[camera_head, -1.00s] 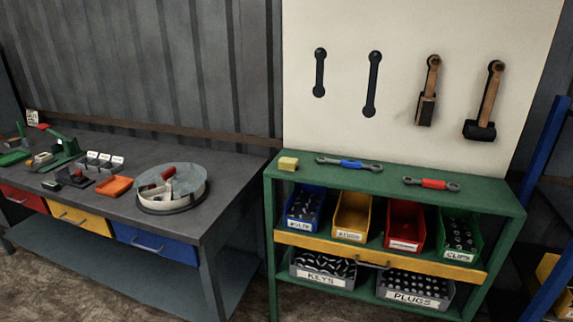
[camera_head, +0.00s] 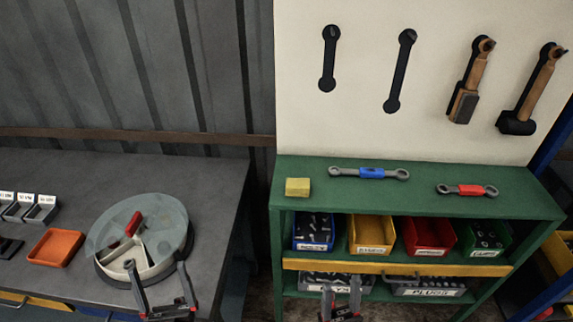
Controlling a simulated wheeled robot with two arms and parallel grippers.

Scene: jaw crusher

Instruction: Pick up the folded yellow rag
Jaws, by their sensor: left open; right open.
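The folded yellow rag (camera_head: 297,187) lies at the left end of the green shelf unit's top (camera_head: 425,203). It looks like a small yellow block. My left gripper (camera_head: 157,268) is open and empty, in front of the round tray on the grey bench, to the left of and below the rag in the picture. My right gripper (camera_head: 341,285) is open and empty, low in front of the shelf unit, below the rag in the picture. Neither gripper touches the rag.
A wrench with a blue grip (camera_head: 370,173) and one with a red grip (camera_head: 467,190) lie right of the rag. Coloured bins (camera_head: 371,234) stand below. A round divided tray (camera_head: 165,222) and an orange tray (camera_head: 55,247) sit on the grey bench (camera_head: 207,178). Tools hang on the white board (camera_head: 430,130).

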